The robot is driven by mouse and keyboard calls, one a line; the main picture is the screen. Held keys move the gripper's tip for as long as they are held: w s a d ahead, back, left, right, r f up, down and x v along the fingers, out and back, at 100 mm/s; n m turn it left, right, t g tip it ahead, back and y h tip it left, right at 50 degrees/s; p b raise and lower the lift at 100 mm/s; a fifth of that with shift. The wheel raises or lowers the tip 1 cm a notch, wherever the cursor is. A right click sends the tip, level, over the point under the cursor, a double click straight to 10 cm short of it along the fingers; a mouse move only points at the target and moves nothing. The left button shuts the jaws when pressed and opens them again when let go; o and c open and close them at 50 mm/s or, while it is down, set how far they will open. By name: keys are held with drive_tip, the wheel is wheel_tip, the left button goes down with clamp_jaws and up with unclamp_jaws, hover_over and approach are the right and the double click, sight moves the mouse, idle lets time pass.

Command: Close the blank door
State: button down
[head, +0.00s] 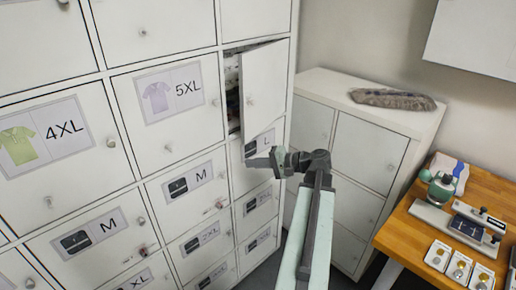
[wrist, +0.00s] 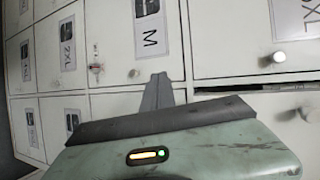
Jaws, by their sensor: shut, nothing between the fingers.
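The blank door (head: 263,88) is a plain white locker door with a small knob, right of the 5XL door. It stands ajar, with a dark gap along its left side and items inside partly visible. In the wrist view what looks like this door (wrist: 288,128) shows at the right edge, beside a dark gap. My gripper (head: 250,162) is shut and empty, just below the door's lower edge in the head view, in front of the L door. Its fingertips (wrist: 158,90) point at the locker fronts; I cannot tell whether they touch anything.
The locker doors labelled 5XL (head: 172,92), 4XL (head: 47,136) and M (head: 188,188) look shut. A low white cabinet (head: 352,146) with a brown bundle (head: 392,99) on top stands at the right. A wooden table (head: 415,236) with tools is at far right.

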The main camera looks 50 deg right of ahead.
sight(251, 138)
drive_tip(key=s+d+r+m+t+h+b, duration=0.1)
drive_tip(key=s+d+r+m+t+h, duration=0.25)
drive_tip(key=s+d, duration=0.65)
drive_tip(key=shift+n+t+y, duration=0.25)
drive_tip(key=shift+n, duration=0.1)
drive_tip(key=w, duration=0.4)
drive_tip(key=w+a, duration=0.1)
drive_tip(key=w, duration=0.4)
drive_tip(key=w+a+r, duration=0.1)
drive_tip(key=w, duration=0.4)
drive_tip(key=shift+w+a, duration=0.15)
drive_tip(key=shift+a, duration=0.05)
drive_tip(key=shift+f, duration=0.1)
